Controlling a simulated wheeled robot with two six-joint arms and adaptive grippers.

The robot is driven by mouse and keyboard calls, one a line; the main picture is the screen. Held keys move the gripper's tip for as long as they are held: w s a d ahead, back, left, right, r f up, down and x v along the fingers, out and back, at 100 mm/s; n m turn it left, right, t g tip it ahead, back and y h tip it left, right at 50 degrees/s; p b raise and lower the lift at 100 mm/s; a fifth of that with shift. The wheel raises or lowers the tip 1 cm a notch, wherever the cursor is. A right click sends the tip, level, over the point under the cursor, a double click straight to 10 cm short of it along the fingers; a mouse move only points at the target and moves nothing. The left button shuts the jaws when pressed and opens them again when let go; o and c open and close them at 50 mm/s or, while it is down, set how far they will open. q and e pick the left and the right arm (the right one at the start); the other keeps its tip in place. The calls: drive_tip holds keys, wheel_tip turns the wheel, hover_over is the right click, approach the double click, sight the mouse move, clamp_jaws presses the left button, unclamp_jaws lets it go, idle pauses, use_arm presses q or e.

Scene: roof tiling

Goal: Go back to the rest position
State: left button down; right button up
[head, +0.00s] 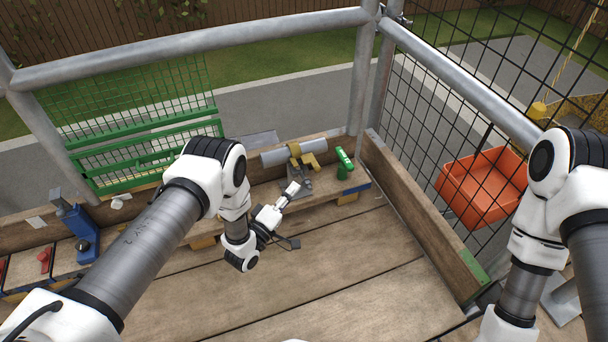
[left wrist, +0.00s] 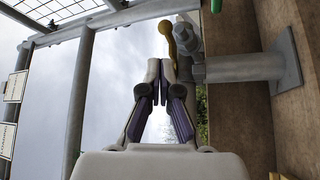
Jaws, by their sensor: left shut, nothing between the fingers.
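My left gripper (head: 294,189) is shut and empty. It is above the planks of the wooden platform (head: 350,250), its tips pointing up and right toward the grey tool with a yellow handle (head: 306,160) on the far ledge. In the left wrist view the gripper (left wrist: 161,76) has its fingertips together with nothing between them. The grey tool (left wrist: 240,67) shows just right of them; I cannot tell whether they touch it. My right arm comes in at the right edge; its gripper is not in view.
A blue tool (head: 84,235) stands at left. Metal rails (head: 200,45) and black mesh (head: 450,110) enclose the platform. An orange bin (head: 482,190) hangs at the right. The planks at centre right are clear.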

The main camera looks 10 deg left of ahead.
use_arm(q)
wheel_tip(320, 180, up, 9)
drive_tip(key=s+a+y+p, duration=0.1)
drive_tip(key=s+a+p, duration=0.1)
drive_tip(key=p, duration=0.4)
drive_tip(key=s+a+f+m+g+y+p, duration=0.1)
drive_tip(key=s+a+f+m+g+y, duration=0.15)
drive_tip(key=s+g, duration=0.6)
drive_tip(key=s+a+f+m+g+y, duration=0.2)
drive_tip(key=s+f+m+g, duration=0.15)
drive_tip(key=s, duration=1.05)
drive_tip(key=s+a+f+m+g+y+p, duration=0.1)
drive_tip(key=s+a+f+m+g+y, duration=0.15)
drive_tip(key=s+g, duration=0.65)
wheel_tip(320, 180, up, 38)
drive_tip(key=s+m+t+p, duration=0.1)
drive_tip(key=s+t+p, duration=0.1)
drive_tip(key=p, duration=3.6)
drive_tip(key=shift+d+f, duration=0.15)
drive_tip(key=shift+d, duration=0.15)
